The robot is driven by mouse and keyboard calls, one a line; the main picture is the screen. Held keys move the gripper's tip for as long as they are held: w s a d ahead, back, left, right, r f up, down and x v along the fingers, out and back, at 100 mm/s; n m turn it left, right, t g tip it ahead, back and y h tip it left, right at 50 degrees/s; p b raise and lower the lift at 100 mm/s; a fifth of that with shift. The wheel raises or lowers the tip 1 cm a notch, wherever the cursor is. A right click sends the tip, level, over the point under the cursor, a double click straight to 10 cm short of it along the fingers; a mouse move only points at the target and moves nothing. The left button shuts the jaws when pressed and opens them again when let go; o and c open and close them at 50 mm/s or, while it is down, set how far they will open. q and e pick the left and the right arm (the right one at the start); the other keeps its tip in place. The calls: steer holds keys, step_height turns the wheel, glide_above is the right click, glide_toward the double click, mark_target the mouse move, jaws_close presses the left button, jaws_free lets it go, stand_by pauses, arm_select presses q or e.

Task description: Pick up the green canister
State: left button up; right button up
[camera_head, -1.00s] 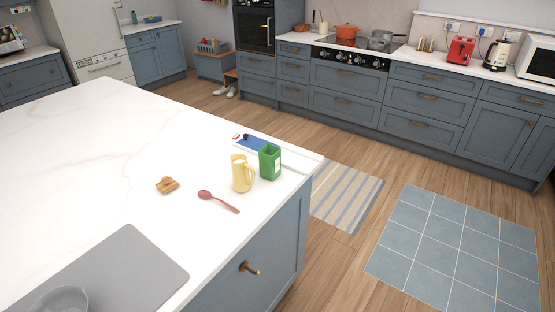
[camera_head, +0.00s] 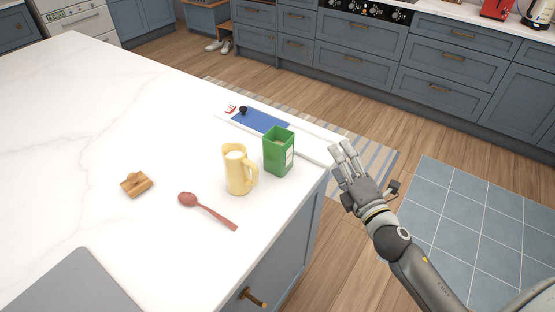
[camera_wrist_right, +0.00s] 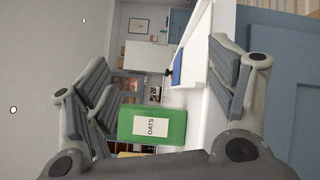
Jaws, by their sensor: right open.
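The green canister (camera_head: 278,151) stands upright near the right corner of the white island top, with an open top. In the right wrist view the green canister (camera_wrist_right: 152,126) shows a white label reading OATS, and appears sideways between the fingers. My right gripper (camera_head: 345,160) is open and empty, just right of the canister and apart from it, by the counter edge. The right gripper also shows in the wrist view (camera_wrist_right: 165,95), fingers spread wide. My left gripper is in neither current view.
A yellow jug (camera_head: 237,172) stands close to the canister's left. A red-brown spoon (camera_head: 208,210), a small wooden item (camera_head: 136,184) and a grey mat (camera_head: 75,285) lie on the island (camera_head: 110,130). A blue board (camera_head: 258,121) lies behind the canister.

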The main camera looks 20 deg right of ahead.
mark_target(290, 141)
steer(key=a+r+n+t+y, duration=0.1)
steer(key=a+r+n+y, duration=0.35)
steer(key=r+n, duration=0.35)
steer(key=w+a+f+n+g+y, duration=0.1)
steer(key=a+n+g+y, duration=0.1)
steer(key=n, duration=0.2)
steer(key=w+a+f+n+g+y+p, duration=0.1)
steer(key=a+n+g+y, duration=0.1)
steer(key=n, duration=0.3)
steer(key=w+a+n+g+y, duration=0.1)
steer(key=a+n+y, duration=0.1)
steer(key=n, duration=0.3)
steer(key=shift+a+f+g+y+p, duration=0.1)
steer(key=shift+f+g+y+p, duration=0.25)
steer(key=shift+f+g+p, duration=0.05)
steer(key=p+x, duration=0.1)
steer(key=x, duration=0.1)
steer(key=r+p+x, duration=0.1)
steer(key=x, duration=0.1)
steer(key=shift+w+a, duration=0.15)
steer(key=shift+w, duration=0.15)
steer(key=shift+w+a+f, duration=0.15)
steer(key=shift+w+a, duration=0.1)
arm_select(q)
steer(key=r, duration=0.2)
steer(key=s+r, duration=0.1)
steer(key=shift+d+r, duration=0.2)
steer(key=shift+r, duration=0.15)
